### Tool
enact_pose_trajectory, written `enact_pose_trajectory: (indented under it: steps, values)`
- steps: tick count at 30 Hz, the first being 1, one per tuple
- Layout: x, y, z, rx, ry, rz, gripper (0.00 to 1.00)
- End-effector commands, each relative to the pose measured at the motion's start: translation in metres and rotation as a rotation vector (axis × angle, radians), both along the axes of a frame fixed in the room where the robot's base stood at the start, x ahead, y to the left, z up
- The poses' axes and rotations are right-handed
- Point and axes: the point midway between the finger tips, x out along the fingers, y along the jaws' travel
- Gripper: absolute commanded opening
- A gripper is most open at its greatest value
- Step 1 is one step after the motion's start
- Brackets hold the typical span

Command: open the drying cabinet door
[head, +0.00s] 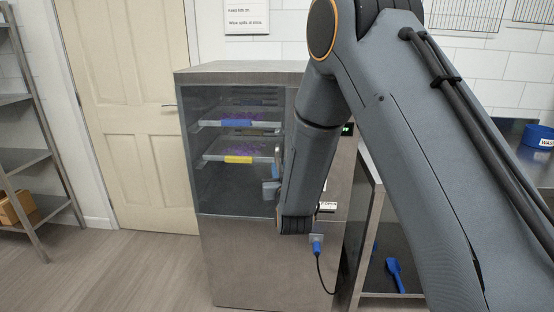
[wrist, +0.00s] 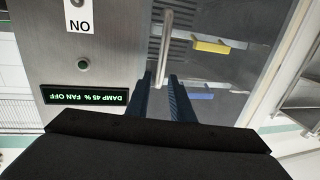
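The drying cabinet (head: 255,262) is a steel box with a glazed door (head: 226,182) on its upper front; the door looks shut. I cannot tell whether either finger touches the bar. In the head view my arm hides much of the cabinet's right side and most of the gripper.
Trays with a blue label (head: 236,123) and a yellow label (head: 238,159) sit behind the glass. A display (wrist: 87,95) reads damp 45 %, fan off. A blue plug (head: 317,248) with a cable is on the front. A metal rack (head: 30,160) stands left; floor before the cream door is clear.

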Motion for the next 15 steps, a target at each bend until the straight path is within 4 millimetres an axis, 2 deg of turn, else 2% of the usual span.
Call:
enact_pose_trajectory:
  steps: [5,15]
  values:
    - [0.014,0.004,0.003,0.003,-0.02,-0.001,0.21]
    - [0.063,0.012,0.003,0.003,-0.018,0.0,0.21]
